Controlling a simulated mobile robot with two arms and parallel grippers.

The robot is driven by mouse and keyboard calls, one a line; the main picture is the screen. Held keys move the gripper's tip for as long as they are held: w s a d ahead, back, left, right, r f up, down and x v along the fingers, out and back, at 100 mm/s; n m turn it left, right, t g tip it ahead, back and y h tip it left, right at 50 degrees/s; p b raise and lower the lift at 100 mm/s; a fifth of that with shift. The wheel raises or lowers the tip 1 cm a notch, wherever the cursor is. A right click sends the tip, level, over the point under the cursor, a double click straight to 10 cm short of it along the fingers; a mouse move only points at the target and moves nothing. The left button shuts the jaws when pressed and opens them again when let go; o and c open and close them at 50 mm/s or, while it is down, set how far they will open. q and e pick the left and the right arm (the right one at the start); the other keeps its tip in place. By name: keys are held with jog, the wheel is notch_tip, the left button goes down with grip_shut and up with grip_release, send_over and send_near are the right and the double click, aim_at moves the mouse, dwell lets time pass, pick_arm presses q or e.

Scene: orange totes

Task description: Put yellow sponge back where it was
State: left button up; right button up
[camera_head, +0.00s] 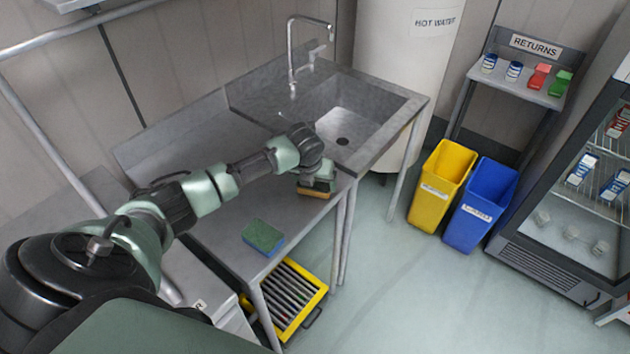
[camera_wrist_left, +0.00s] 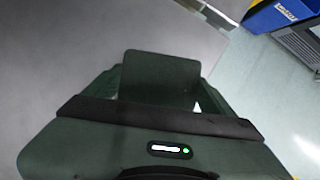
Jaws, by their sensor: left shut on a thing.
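The yellow sponge (camera_head: 314,193) shows in the head view as a small block with a yellow-orange lower layer and a dark green upper layer. It is at the front edge of the metal counter (camera_head: 215,220), just in front of the sink. My left gripper (camera_head: 316,180) is above it and shut on it, hiding part of its top. I cannot tell whether the sponge touches the counter. My right gripper is not in view.
A green-and-blue sponge (camera_head: 263,237) lies on the counter near its front edge. The sink basin (camera_head: 345,125) with a tap (camera_head: 292,60) is behind my gripper. A yellow bin (camera_head: 440,185) and a blue bin (camera_head: 480,205) stand on the floor at right. A yellow crate (camera_head: 322,290) is below the counter.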

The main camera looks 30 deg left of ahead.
pick_arm(q)
jog(key=shift+f, duration=0.25)
jog(key=o, duration=1)
jog(key=shift+o, duration=0.2)
jog(key=shift+s+r, duration=0.1)
jog(key=shift+r, duration=0.4)
jog(key=b+v, duration=0.1)
jog(key=v, duration=1)
jog(key=shift+s+d+f, duration=0.1)
jog(key=shift+s+d, duration=0.05)
jog(key=shift+d, duration=0.05)
